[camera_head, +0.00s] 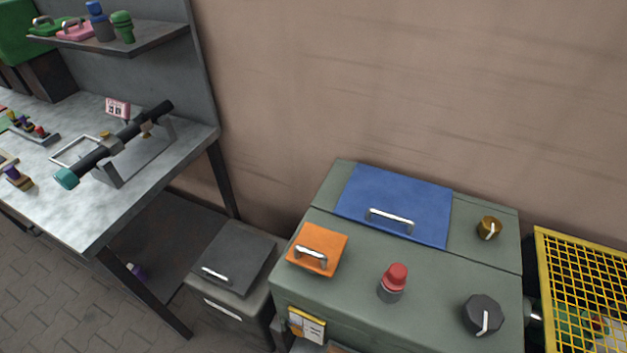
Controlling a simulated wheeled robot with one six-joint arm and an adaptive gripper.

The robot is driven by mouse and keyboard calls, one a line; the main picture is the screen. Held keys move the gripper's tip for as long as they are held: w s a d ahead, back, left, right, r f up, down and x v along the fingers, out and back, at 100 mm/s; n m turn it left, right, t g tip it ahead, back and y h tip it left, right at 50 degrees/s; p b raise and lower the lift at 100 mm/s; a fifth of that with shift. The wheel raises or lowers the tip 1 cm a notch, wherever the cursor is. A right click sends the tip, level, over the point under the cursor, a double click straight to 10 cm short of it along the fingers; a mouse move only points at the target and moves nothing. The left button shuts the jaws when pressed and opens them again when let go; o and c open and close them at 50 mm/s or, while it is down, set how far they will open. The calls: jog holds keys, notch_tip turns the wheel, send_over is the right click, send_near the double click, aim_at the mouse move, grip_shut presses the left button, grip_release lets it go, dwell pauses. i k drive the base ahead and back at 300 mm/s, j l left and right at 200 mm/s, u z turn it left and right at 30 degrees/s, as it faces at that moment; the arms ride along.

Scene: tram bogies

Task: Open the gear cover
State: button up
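A grey-green gearbox-like housing (435,275) stands against the wall, right of centre. On its top lies a large blue cover (395,198) with a metal handle, flat and closed. A smaller orange cover (325,241) with its own handle lies flat at the top's left. I cannot tell from the view which of these is the gear cover. My gripper is not in view.
A red-capped plug (395,275), a dark knob (482,315) and a brass knob (489,229) stick up from the housing. A yellow mesh guard (590,280) is at right. A dark-lidded bin (232,258) and a metal workbench (125,195) stand at left.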

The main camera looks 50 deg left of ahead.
aim_at(417, 210)
jog(key=u, duration=1)
